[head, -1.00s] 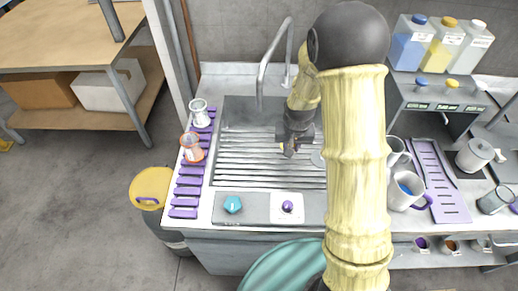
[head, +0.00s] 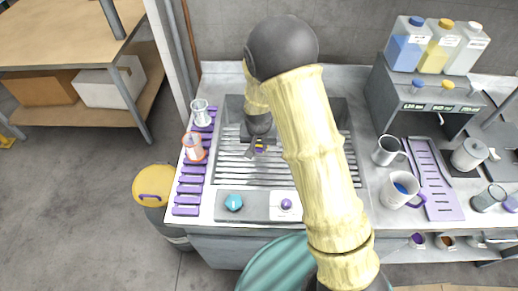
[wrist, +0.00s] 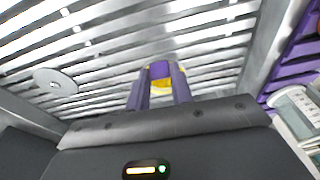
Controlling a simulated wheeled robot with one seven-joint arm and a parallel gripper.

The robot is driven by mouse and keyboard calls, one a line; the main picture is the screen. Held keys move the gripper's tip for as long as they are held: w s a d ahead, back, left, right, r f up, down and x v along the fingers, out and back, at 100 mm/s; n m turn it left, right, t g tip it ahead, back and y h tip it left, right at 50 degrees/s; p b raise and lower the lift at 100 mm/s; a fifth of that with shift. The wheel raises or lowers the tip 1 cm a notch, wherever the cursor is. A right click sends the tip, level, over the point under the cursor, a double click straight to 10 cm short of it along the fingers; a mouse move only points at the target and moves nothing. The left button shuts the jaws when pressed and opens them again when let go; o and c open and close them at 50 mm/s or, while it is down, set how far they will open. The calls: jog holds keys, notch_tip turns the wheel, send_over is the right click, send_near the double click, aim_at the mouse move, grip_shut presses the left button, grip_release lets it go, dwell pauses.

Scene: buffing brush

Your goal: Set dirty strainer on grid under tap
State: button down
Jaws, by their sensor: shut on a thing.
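The slatted grid (head: 230,172) lies in the metal sink and fills most of the wrist view (wrist: 215,45). My gripper (head: 257,147) is low over its left-middle part, shut on a small purple-and-yellow thing (wrist: 160,75) between the fingers. Only a little of that thing shows, so I cannot tell whether it is the strainer or whether it touches the grid. A pale round disc (wrist: 57,81) with a small hole lies on the grid to the left in the wrist view. My arm hides the tap and the right part of the sink in the head view.
A purple slatted rack (head: 188,190) left of the sink holds a clear vessel (head: 201,114) and an orange-rimmed one (head: 193,148). A panel with a teal knob (head: 233,202) and purple knob (head: 286,204) lies in front. Metal jugs (head: 388,150) stand to the right.

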notch_tip(320, 180, down, 2)
jog(key=shift+w+f+p, duration=0.1)
jog(key=shift+p, duration=0.2)
jog(key=shift+a+f, duration=0.1)
jog(key=shift+f, duration=0.1)
jog(key=shift+r, duration=0.1)
jog(key=c, duration=1.2)
grip_release()
jog(key=shift+d, duration=0.25)
jog(key=shift+c, duration=0.2)
jog(key=shift+s+a, duration=0.1)
jog(key=shift+s, duration=0.1)
